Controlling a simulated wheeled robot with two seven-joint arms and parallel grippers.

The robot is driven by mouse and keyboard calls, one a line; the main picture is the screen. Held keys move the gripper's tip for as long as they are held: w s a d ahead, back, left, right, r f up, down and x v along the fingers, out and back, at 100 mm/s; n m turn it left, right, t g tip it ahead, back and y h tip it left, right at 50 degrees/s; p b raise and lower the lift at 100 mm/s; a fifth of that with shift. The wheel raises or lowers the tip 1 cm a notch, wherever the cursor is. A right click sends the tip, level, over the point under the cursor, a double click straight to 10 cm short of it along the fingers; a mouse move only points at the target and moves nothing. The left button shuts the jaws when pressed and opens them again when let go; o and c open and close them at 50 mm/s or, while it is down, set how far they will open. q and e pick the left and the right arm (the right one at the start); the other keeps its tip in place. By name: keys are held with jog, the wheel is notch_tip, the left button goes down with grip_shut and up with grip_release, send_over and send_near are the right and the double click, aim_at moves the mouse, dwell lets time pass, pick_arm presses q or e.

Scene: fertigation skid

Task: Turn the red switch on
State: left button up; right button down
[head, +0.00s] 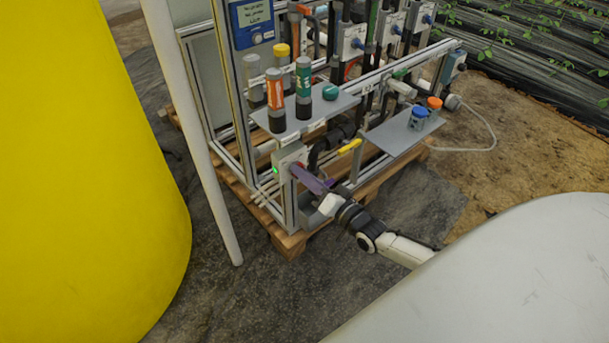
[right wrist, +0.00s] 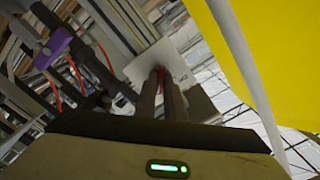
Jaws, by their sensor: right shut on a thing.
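The red switch is on the front of a light grey box (head: 288,156) at the near corner of the skid frame. Only a bit of red shows at the fingertips, and the rest is hidden by my gripper. A small green light (head: 276,170) glows on the box's side. My right gripper (head: 299,169) reaches in from the right and is shut on the red switch. In the right wrist view, the closed fingers (right wrist: 163,82) meet the pale face of the box (right wrist: 159,58), with red showing between them. The switch's position cannot be made out. My left gripper is not in view.
A shelf (head: 322,112) above the box holds orange- and green-labelled bottles. A second shelf (head: 382,140) holds blue-capped and orange-capped jars. A yellow lever (head: 349,146) is near the arm. A pale post (head: 205,150) and a big yellow tank (head: 80,180) stand left.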

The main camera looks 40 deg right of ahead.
dwell(0.3)
jog(key=c, duration=1.8)
grip_release()
jog(key=shift+c, duration=0.2)
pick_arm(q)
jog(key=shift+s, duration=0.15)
pick_arm(e)
jog(key=shift+s, duration=0.15)
pick_arm(q)
jog(key=p, duration=0.1)
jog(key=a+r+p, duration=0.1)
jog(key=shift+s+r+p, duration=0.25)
jog(key=shift+p, duration=0.1)
pick_arm(e)
jog(key=s, duration=1)
jog(key=shift+d, duration=0.4)
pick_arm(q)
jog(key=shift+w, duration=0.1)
